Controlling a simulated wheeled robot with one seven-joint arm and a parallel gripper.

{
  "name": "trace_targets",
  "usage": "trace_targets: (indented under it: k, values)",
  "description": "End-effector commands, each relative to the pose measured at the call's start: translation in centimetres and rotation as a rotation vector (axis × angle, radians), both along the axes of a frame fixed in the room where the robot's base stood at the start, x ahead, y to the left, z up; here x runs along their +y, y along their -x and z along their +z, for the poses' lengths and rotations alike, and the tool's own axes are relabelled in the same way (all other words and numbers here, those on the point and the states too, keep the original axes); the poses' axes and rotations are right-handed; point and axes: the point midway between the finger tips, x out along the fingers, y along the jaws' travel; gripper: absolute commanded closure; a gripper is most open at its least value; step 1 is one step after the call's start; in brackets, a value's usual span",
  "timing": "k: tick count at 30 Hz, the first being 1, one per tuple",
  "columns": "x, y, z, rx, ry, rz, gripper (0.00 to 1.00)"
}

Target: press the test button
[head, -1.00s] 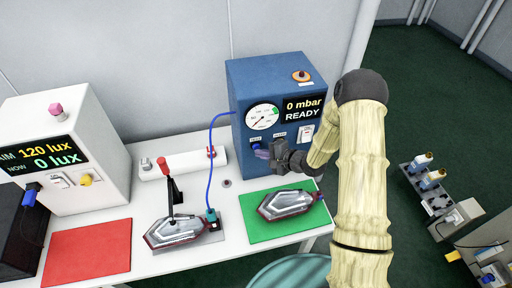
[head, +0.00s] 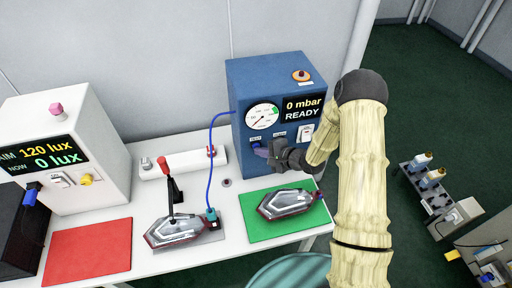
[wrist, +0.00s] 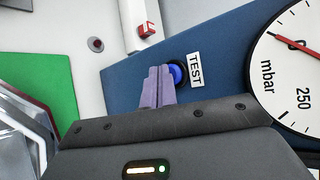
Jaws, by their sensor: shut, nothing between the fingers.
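The blue test button (wrist: 178,73) sits in a dark ring on the blue tester (head: 262,86), beside a white TEST label (wrist: 195,69). My gripper (wrist: 158,88) is shut and empty; its two purple fingertips lie together right at the button and partly cover it. I cannot tell whether they touch it. In the head view my gripper (head: 262,151) is at the tester's front, below the gauge (head: 262,117), and hides the button. The tester's display (head: 302,108) reads 0 mbar and READY.
A tail lamp (head: 289,203) lies on a green mat (head: 256,233) below my gripper. Another lamp (head: 174,232) sits under a red-handled clamp (head: 166,166), with a blue hose (head: 211,155) nearby. A white lux tester (head: 98,130) and red mat (head: 90,252) are at left.

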Motion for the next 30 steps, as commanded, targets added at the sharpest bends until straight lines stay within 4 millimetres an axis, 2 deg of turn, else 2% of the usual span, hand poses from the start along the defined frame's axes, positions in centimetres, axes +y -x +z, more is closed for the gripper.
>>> trace_targets:
  k: [21,30]
  values:
    - [0.1,-0.4,0.0,-0.001,0.000,-0.001,1.00]
    - [-0.3,0.7,0.0,0.001,0.000,-0.003,1.00]
